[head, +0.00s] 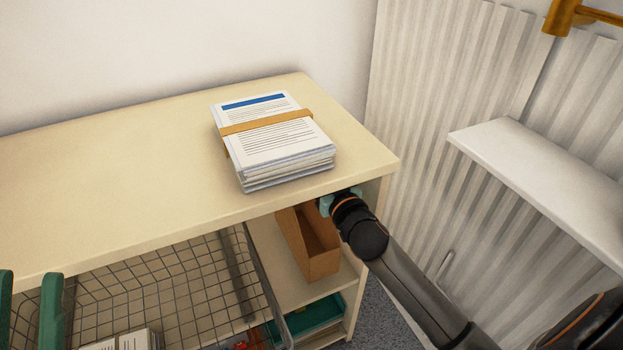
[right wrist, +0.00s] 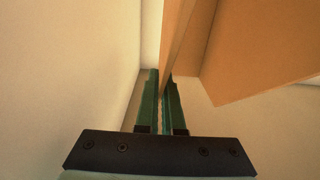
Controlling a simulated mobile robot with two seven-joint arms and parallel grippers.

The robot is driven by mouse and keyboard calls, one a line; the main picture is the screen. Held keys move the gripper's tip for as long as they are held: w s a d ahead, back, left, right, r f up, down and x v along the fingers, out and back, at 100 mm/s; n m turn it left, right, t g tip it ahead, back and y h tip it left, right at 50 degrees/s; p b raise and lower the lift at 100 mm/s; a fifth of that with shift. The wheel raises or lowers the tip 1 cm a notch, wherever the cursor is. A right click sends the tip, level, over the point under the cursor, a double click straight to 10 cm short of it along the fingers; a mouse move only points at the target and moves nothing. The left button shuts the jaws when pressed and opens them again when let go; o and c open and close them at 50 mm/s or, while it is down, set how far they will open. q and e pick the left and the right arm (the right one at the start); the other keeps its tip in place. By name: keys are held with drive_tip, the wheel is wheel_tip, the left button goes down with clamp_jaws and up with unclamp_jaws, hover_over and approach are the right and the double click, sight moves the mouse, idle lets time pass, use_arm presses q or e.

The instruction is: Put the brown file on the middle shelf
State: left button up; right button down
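The brown file (head: 308,245) is an open-topped box inside the shelf unit's right-hand bay, under the top board and at the shelf board (head: 270,265). I cannot tell whether its base touches that board. My right gripper (head: 326,203) reaches in from the right under the top's front edge. In the right wrist view, its green fingers (right wrist: 162,100) are close together with a thin wall of the brown file (right wrist: 240,50) between them. My left gripper (head: 29,285) shows at the lower left, its two green fingers apart and empty.
A strapped paper stack (head: 275,145) lies on the unit's top (head: 110,165). A wire basket (head: 180,285) is left of the file, with papers in it. A teal tray (head: 315,318) sits below. A white ledge (head: 545,180) juts out at right.

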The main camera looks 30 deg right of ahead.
drive_tip(key=shift+w+f+b, duration=0.55)
drive_tip(key=shift+f+b, duration=0.1)
drive_tip(key=shift+f, duration=0.2)
drive_tip(key=shift+w+f+b, duration=0.5)
drive_tip(key=shift+f+b, duration=0.1)
drive_tip(key=shift+f, duration=0.25)
drive_tip(key=shift+f, duration=0.25)
drive_tip(key=c, duration=1)
unclamp_jaws()
drive_tip(key=shift+c, duration=0.2)
drive_tip(key=shift+r, duration=0.1)
